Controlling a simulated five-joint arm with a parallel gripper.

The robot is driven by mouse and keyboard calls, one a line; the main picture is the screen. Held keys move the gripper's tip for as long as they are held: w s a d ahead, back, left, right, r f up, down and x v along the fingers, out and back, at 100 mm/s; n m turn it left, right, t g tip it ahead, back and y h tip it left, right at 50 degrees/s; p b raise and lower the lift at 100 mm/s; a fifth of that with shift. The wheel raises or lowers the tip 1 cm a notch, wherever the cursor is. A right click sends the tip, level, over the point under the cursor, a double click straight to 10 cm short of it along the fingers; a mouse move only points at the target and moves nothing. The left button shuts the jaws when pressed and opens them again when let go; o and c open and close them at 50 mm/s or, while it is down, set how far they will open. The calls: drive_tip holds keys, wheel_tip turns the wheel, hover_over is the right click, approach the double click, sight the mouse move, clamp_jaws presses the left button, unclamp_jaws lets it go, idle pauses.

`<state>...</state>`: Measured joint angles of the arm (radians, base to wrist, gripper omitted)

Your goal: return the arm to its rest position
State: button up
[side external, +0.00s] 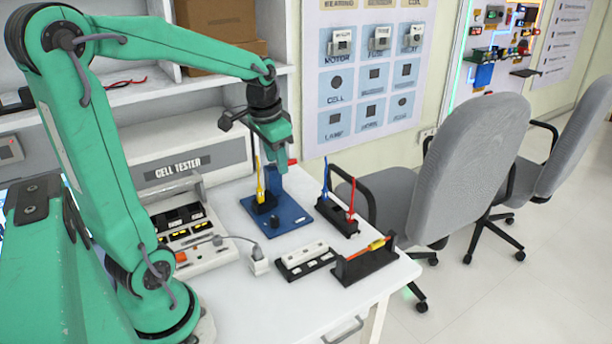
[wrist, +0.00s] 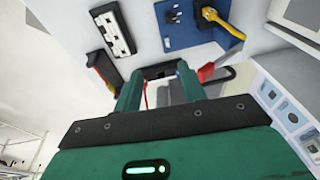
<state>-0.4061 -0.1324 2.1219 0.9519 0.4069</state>
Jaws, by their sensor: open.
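My green arm stands on the left in the side view and reaches over the white table (side external: 232,290). My gripper (side external: 278,165) points down above the back part of a blue fixture plate (side external: 290,217). In the wrist view the two green fingers of my gripper (wrist: 158,88) are apart, with nothing held between them. A black holder (wrist: 158,71) shows beyond the fingers, not gripped. A yellow-handled part (side external: 260,180) stands upright on the left of the blue plate, close to the gripper; it also shows in the wrist view (wrist: 222,24).
A black holder (side external: 335,216) with blue and red upright leads stands right of the plate. A white-topped black strip (side external: 305,256) and a black cradle (side external: 362,264) with a red-yellow part lie in front. The cell tester (side external: 188,229) is at left. Grey chairs (side external: 465,160) stand beyond the table.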

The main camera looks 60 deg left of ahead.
drive_tip(key=s+d+r+t, duration=0.2)
drive_tip(key=s+d+t, duration=0.1)
drive_tip(key=s+d, duration=0.6)
drive_tip(key=d, duration=0.4)
drive_tip(key=shift+s+d+r+t+h, duration=0.2)
drive_tip(key=shift+d+r+t+h, duration=0.1)
drive_tip(key=shift+d+r+h, duration=0.1)
